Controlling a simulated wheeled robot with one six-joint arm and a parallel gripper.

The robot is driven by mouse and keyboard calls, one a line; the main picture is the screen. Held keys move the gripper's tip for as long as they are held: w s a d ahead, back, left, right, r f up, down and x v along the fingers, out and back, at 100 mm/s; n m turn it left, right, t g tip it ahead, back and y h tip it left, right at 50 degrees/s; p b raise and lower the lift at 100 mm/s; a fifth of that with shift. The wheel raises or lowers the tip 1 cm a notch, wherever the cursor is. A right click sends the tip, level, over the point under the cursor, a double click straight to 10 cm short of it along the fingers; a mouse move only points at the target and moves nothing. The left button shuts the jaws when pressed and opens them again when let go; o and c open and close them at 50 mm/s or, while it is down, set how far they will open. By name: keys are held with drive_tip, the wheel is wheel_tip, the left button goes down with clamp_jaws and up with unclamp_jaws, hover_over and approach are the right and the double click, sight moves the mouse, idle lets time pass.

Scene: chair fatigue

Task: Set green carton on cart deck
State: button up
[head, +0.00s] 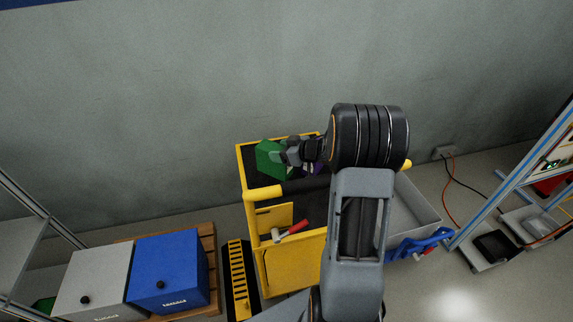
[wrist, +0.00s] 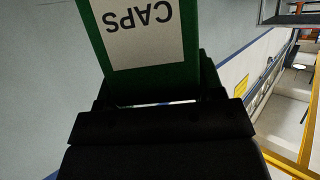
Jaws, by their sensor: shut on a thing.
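The green carton (head: 269,158) is in my gripper (head: 286,156) at the far left part of the yellow cart in the head view. In the wrist view the green carton (wrist: 189,72) fills the top middle, with a white label reading CAPS upside down. My gripper (wrist: 155,95) is shut on it. The yellow cart (head: 247,203) has a dark deck (head: 258,181), partly hidden by my arm. The carton appears over the deck; I cannot tell whether it touches it.
A purple item (head: 316,168) shows beside my gripper. A hammer with a red handle (head: 293,230) is at the cart's near side. Blue (head: 168,273) and grey (head: 95,282) boxes stand at left. A grey tray (head: 412,208) and a blue tool (head: 420,243) are at right. A wall stands behind.

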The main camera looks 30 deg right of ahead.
drive_tip(key=shift+w+d+f+b, duration=0.1)
drive_tip(key=shift+d+f+b, duration=0.2)
drive_tip(key=shift+d+f, duration=0.7)
drive_tip(key=shift+f+b, duration=0.65)
drive_tip(key=shift+f, duration=1.05)
drive_tip(key=shift+f, duration=0.15)
drive_tip(key=o, duration=1.4)
drive_tip(key=shift+o, duration=0.2)
drive_tip(key=shift+d+r, duration=0.1)
drive_tip(key=shift+r, duration=0.15)
drive_tip(key=p+v, duration=0.5)
drive_tip(key=v, duration=0.2)
drive_tip(key=shift+s, duration=0.25)
